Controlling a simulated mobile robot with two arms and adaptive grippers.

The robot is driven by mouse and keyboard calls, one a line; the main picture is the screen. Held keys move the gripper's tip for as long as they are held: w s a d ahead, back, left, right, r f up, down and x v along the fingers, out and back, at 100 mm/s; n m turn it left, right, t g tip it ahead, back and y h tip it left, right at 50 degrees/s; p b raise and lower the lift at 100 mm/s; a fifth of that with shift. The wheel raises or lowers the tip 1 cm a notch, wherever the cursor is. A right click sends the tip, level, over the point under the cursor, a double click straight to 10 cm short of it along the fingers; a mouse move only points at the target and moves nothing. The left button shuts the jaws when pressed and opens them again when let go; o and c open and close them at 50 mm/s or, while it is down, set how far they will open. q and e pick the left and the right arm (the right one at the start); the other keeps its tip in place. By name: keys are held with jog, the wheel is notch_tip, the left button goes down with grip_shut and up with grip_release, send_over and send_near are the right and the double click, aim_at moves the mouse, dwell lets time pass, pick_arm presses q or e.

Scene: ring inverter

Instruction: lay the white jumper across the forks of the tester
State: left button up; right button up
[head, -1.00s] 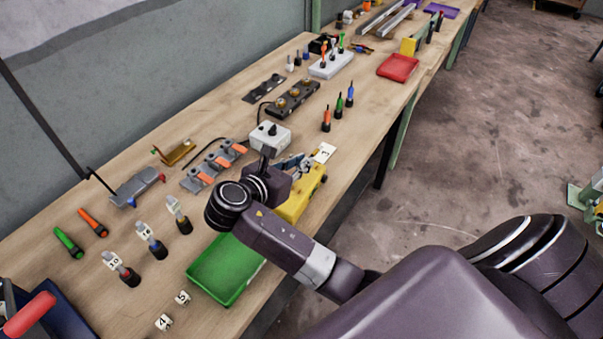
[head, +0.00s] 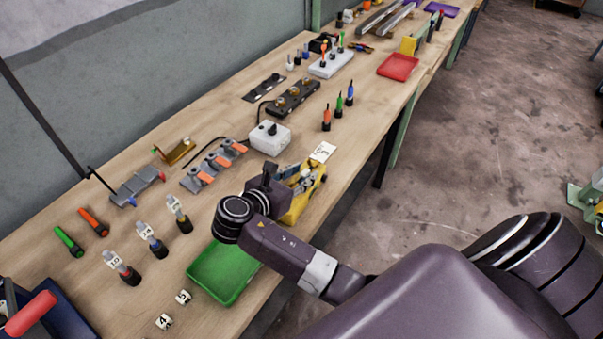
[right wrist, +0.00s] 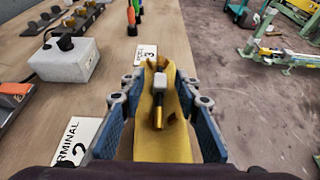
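A yellow stand (head: 298,209) sits near the front edge of the bench; it also fills the middle of the right wrist view (right wrist: 178,145). A small white block with a brass pin, which looks like the white jumper (right wrist: 158,82), shows at the stand between my fingers. Brown fork-like pieces are close to it; I cannot tell if it rests on them. My right gripper (head: 299,178) is over the stand, its blue fingers apart on both sides of the white block (right wrist: 156,98), with gaps to it. The left gripper is not in view.
A green tray (head: 222,272) lies left of the stand, and a grey-white box with a knob (head: 270,138) is behind it. A card marked 3 (head: 322,152) and a card marked TERMINAL 2 (right wrist: 78,140) lie nearby. Several bottles and coloured plugs stand along the bench.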

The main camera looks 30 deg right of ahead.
jog(key=shift+r, duration=0.15)
jog(key=b+v, duration=0.1)
jog(key=v, duration=1.1)
